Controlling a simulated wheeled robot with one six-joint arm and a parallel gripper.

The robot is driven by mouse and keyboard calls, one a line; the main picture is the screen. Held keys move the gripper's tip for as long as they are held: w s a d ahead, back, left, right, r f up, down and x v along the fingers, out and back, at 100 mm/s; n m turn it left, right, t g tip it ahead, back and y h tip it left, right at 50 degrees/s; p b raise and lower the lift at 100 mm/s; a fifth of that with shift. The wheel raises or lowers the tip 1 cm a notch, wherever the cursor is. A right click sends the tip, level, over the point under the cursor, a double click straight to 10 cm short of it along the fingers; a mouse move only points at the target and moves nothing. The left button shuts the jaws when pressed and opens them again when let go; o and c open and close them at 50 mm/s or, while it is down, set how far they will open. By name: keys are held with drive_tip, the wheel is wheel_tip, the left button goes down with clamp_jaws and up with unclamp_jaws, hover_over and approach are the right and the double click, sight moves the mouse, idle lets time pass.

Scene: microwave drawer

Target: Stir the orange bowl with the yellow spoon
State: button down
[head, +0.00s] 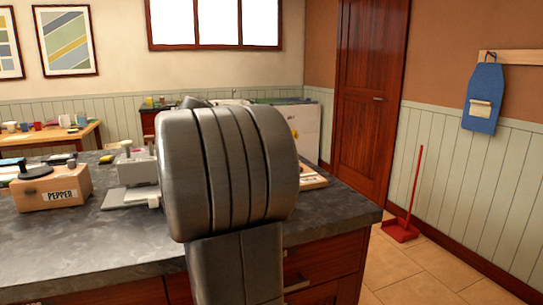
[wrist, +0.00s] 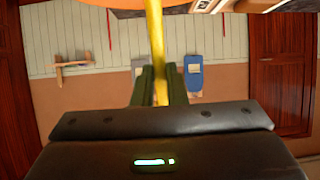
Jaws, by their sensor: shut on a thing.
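My gripper (wrist: 160,70) shows in the wrist view with its two dark green fingers closed around the yellow spoon (wrist: 154,32). The spoon's long yellow handle runs up from between the fingers to the top edge of the picture. An orange curved surface, which looks like the orange bowl (wrist: 125,4), shows at the top edge where the spoon leaves the frame. Most of the bowl and the spoon's far end are out of view. In the head view my grey arm fills the middle and hides the gripper, spoon and bowl.
The dark stone counter (head: 110,240) carries a box marked PEPPER (head: 58,188) at the left and a grey-white device (head: 135,165) beside my arm. A red dustpan (head: 400,231) stands on the floor at right, below a blue apron (head: 483,98).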

drive_tip(key=shift+d+r, duration=0.1)
drive_tip(key=shift+d, duration=0.15)
drive_tip(key=shift+r, duration=0.1)
drive_tip(key=shift+w+d+r+p, duration=0.25)
drive_tip(key=shift+d+r+p, duration=0.35)
drive_tip(key=shift+r+p, duration=0.45)
drive_tip(key=shift+w+d+r+p, duration=0.25)
drive_tip(key=shift+d+r+p, duration=0.4)
drive_tip(key=shift+r, duration=0.7)
drive_tip(key=shift+w+d+r+p, duration=0.25)
drive_tip(key=shift+d+r+p, duration=0.45)
drive_tip(key=shift+r, duration=0.5)
drive_tip(key=shift+a, duration=0.1)
drive_tip(key=shift+r+p, duration=1.4)
drive_tip(key=shift+r, duration=0.65)
drive_tip(key=shift+f, duration=0.15)
